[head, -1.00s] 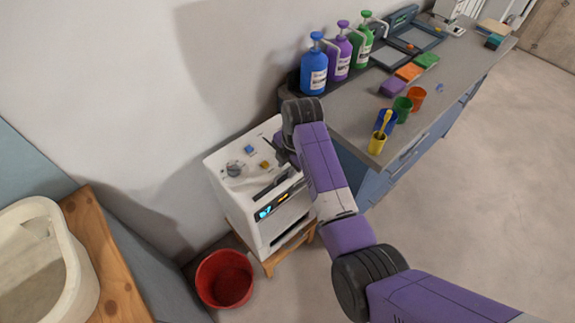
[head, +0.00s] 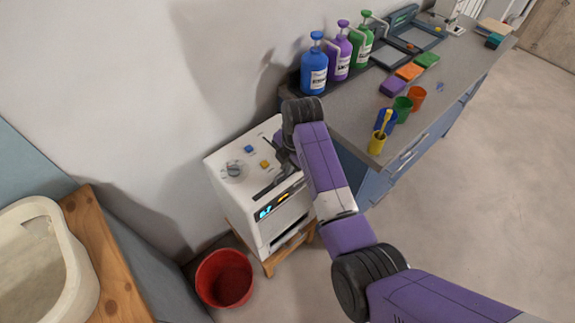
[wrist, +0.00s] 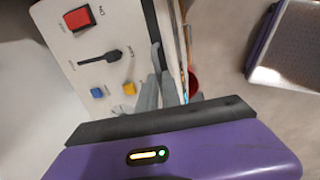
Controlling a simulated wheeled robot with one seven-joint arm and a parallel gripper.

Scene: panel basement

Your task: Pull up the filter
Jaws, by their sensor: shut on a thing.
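A white boxy machine (head: 262,205) with a lit display stands on a small wooden stool. A dark strip, which I take for the filter (head: 270,187), lies along the slot at the top front edge of the machine. My gripper (head: 281,166) is over the right part of this strip and is shut on it; the arm hides part of the contact. In the wrist view the grey fingers (wrist: 168,85) reach down at the edge of the machine's top (wrist: 100,60). How far the filter sits out of the slot cannot be told.
The machine's top has a dial (head: 234,170), a blue button (head: 248,149) and a yellow button (head: 265,164). A red bucket (head: 224,279) stands on the floor in front. A grey counter (head: 345,115) with bottles and cups is close at right.

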